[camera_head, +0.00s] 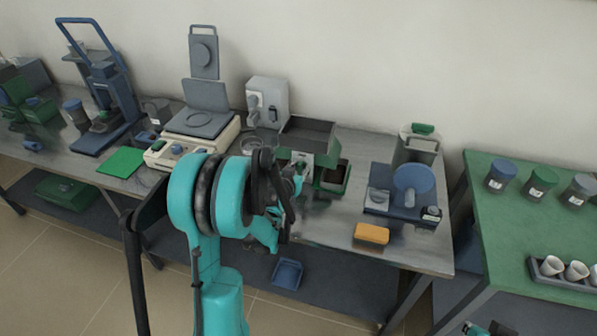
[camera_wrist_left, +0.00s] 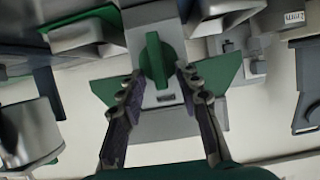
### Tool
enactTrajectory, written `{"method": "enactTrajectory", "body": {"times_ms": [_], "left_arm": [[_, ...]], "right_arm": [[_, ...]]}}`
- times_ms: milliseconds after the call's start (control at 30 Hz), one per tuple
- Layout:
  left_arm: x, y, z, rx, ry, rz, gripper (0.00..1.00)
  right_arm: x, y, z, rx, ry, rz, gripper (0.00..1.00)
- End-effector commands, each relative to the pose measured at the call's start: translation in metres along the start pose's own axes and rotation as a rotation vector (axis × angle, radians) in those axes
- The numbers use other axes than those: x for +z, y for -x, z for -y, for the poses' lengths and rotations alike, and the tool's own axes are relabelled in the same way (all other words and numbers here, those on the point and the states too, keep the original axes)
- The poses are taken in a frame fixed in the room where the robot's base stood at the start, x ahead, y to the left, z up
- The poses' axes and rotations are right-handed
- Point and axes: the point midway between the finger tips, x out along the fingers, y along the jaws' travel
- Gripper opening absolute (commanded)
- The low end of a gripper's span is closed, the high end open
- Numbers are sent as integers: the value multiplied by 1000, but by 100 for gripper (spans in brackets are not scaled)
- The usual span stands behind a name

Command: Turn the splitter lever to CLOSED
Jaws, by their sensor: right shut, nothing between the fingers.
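The splitter (camera_head: 333,176) stands on the grey bench, a grey and green unit with an open hopper (camera_head: 308,136) on top. My left arm hides part of it. In the left wrist view its green lever (camera_wrist_left: 156,60) sits on a grey plate, its long side upright in the picture. My left gripper (camera_wrist_left: 158,73) is open, with one finger on each side of the lever and a visible gap to each. In the head view the left gripper (camera_head: 285,195) is in front of the splitter. My right gripper (camera_head: 485,328) shows only partly at the lower right edge, shut and empty.
Left of the splitter are a cream balance (camera_head: 190,140) and a grey device (camera_head: 267,100). To its right are a blue device (camera_head: 405,200) and an orange block (camera_head: 371,234). A green table (camera_head: 530,225) with cups stands further right.

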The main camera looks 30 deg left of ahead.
Motion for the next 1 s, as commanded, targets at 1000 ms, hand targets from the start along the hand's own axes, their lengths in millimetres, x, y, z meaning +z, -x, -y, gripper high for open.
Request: {"method": "enactTrajectory", "body": {"times_ms": [1000], "left_arm": [[1,-1,6,72,180,-1,0]], "right_arm": [[5,-8,0,0,0,0,0]]}}
